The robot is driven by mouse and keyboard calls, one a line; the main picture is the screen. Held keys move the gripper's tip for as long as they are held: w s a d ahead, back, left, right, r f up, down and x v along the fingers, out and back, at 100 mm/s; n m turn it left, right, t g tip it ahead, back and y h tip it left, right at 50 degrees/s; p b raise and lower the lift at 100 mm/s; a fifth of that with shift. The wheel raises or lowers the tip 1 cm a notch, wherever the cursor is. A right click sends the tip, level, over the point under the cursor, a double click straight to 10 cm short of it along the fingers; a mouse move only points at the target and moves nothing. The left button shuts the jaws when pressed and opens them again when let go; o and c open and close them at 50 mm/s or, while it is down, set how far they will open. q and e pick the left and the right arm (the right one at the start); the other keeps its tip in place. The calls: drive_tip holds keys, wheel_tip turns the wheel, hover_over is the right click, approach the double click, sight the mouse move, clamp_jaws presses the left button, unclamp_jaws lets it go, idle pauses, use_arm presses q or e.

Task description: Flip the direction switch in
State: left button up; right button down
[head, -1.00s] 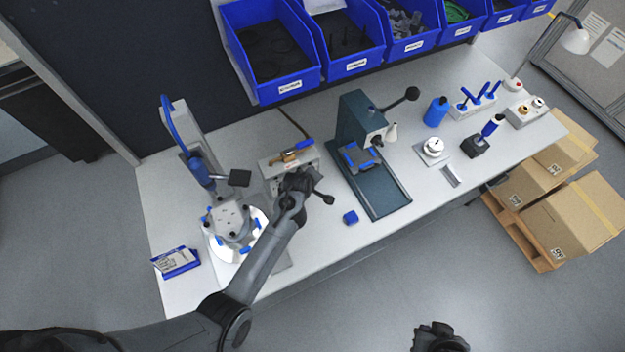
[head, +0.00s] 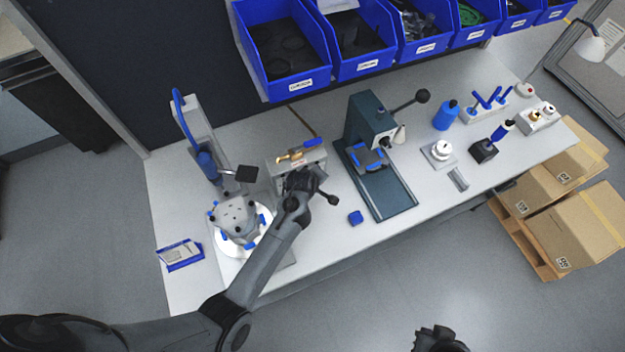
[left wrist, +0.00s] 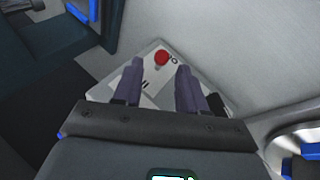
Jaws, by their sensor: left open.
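In the left wrist view a pale control box (left wrist: 153,58) with a red round knob or button (left wrist: 161,57) and dark markings lies beyond my left gripper (left wrist: 158,72). The gripper's two fingers are open, apart and empty, one on each side of the box's marked face. I cannot tell whether they touch it. No direction switch can be made out clearly; the gripper hides part of the box. In the head view my left gripper (head: 302,184) is in front of a grey fixture with a brass part (head: 290,157). My right gripper (head: 437,341) is at the bottom edge, away from the bench.
A round fixture with a machined housing (head: 236,216) stands left of my left arm. A dark green press (head: 372,130) stands to the right. Blue bins (head: 290,52) hang above the back.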

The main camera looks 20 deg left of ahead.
use_arm(q)
drive_tip(key=v, duration=0.8)
drive_tip(key=shift+r+p, duration=0.2)
drive_tip(key=shift+p, duration=0.15)
use_arm(e)
drive_tip(key=shift+a+r, duration=0.1)
drive_tip(key=shift+r, duration=0.35)
use_arm(q)
drive_tip(key=shift+s+f, duration=0.1)
drive_tip(key=shift+s, duration=0.1)
drive_tip(key=s+a+m+g+p, duration=0.1)
drive_tip(key=s+a+p, duration=0.2)
drive_tip(key=s, duration=0.4)
drive_tip(key=s+a+m+g+p, duration=0.1)
drive_tip(key=s+a+p, duration=0.15)
drive_tip(key=s, duration=0.55)
drive_tip(key=s+d+r+m+p, duration=0.1)
drive_tip(key=s+r+m+p, duration=0.1)
drive_tip(key=s+r+m, duration=0.3)
drive_tip(key=s+d+r+m+g+p, duration=0.1)
drive_tip(key=s+r+m+p, duration=0.1)
drive_tip(key=s+r+m, duration=0.4)
wheel_tip(320, 180, up, 5)
drive_tip(key=shift+r+m, duration=0.1)
drive_tip(key=shift+m, duration=1.1)
use_arm(e)
wheel_tip(320, 180, up, 9)
drive_tip(key=shift+r, duration=0.2)
use_arm(q)
drive_tip(key=shift+d, duration=0.1)
